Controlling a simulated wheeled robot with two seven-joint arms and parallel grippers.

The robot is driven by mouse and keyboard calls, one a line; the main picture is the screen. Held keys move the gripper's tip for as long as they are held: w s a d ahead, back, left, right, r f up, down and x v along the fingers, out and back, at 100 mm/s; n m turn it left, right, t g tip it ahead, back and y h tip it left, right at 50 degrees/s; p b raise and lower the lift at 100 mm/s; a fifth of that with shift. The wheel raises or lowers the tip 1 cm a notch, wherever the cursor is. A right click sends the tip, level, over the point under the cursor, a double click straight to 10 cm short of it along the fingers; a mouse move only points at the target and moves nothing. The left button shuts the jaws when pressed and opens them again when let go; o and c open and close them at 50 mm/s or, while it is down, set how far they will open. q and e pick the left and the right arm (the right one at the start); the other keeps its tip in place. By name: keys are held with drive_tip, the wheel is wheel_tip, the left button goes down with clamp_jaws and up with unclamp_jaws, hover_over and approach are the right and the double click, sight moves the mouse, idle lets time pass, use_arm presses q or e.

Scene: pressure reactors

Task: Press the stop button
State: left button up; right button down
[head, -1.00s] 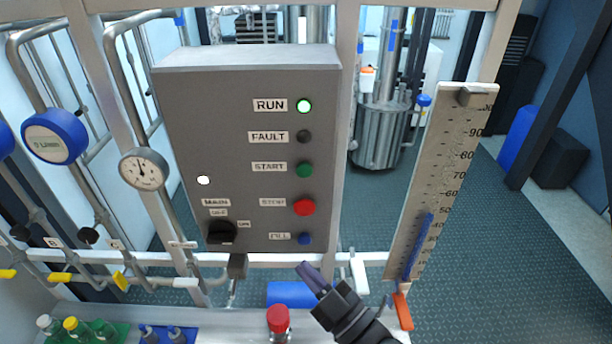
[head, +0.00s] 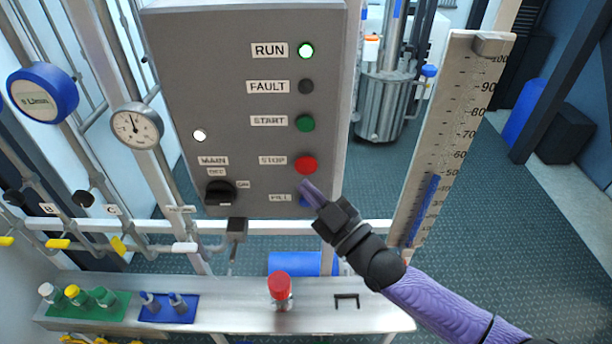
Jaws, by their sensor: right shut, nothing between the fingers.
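The red stop button (head: 305,165) is on the right side of the grey control panel (head: 225,100), beside its STOP label (head: 272,160). My right gripper (head: 305,186) is shut and empty. Its tip shows just below the stop button and partly covers the blue FILL button (head: 306,200). I cannot tell whether the tip touches the panel. The stop button is fully visible. My left gripper is not in view.
The black main switch (head: 220,192) is at lower left. A level scale (head: 440,150) stands at right. A red-capped bottle (head: 280,292) stands on the bench (head: 235,318) below.

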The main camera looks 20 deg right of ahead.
sight(299, 166)
drive_tip(key=shift+w+d+b, duration=0.25)
drive_tip(key=shift+w+b, duration=0.1)
drive_tip(key=shift+w, duration=0.55)
drive_tip(key=shift+w, duration=0.15)
idle(1.3)
drive_tip(key=shift+w+d, duration=0.1)
drive_tip(key=shift+w, duration=0.15)
drive_tip(key=shift+w+d+b, duration=0.15)
drive_tip(key=shift+w+b, duration=0.35)
drive_tip(key=shift+b, duration=0.15)
idle(0.5)
drive_tip(key=shift+s+a+p, duration=0.25)
drive_tip(key=shift+s+p, duration=0.5)
drive_tip(key=shift+s, duration=0.15)
